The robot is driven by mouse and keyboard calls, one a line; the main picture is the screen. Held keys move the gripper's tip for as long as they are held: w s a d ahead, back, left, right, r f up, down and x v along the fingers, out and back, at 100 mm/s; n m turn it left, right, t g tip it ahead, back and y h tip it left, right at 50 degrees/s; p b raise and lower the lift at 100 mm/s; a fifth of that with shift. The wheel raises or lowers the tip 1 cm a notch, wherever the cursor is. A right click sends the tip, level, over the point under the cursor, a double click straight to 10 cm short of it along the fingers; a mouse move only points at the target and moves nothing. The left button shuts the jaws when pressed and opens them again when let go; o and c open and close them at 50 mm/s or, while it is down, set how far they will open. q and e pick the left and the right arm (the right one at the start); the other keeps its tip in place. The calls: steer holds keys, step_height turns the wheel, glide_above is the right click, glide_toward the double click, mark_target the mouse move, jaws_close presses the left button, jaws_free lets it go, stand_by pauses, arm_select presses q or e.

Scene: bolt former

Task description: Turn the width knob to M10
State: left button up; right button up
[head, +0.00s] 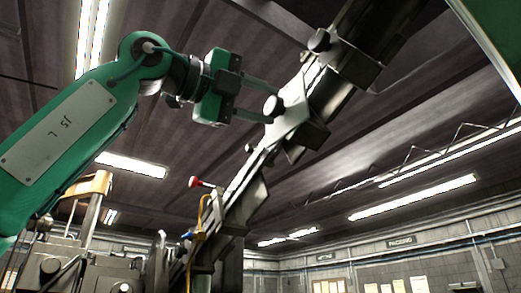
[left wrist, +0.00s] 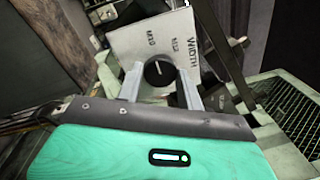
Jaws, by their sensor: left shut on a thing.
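The width knob (left wrist: 159,72) is a round black knob on a pale plate (left wrist: 128,46) in the left wrist view. The plate carries the word WIDTH and small size labels, turned on their side. One label looks like M10, but they are small and hard to read. A short light mark shows on the knob; its exact pointing is hard to tell. My left gripper (left wrist: 161,84) has one finger on each side of the knob and is shut on it. In the head view the left gripper (head: 268,101) reaches from the left to the same knob (head: 273,106). My right gripper is out of view.
A second dark knob (head: 319,40) sits on another plate higher up the slanted machine beam. A red-tipped lever (head: 194,182) and a yellow hose (head: 199,215) are below.

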arm_select(q)
steer(key=o, duration=1)
steer(key=shift+s+a, duration=0.1)
steer(key=shift+a, duration=0.15)
steer(key=b+v, duration=0.3)
steer(key=v, duration=1)
steer(key=shift+s+a+b, duration=0.1)
steer(key=shift+b, duration=0.25)
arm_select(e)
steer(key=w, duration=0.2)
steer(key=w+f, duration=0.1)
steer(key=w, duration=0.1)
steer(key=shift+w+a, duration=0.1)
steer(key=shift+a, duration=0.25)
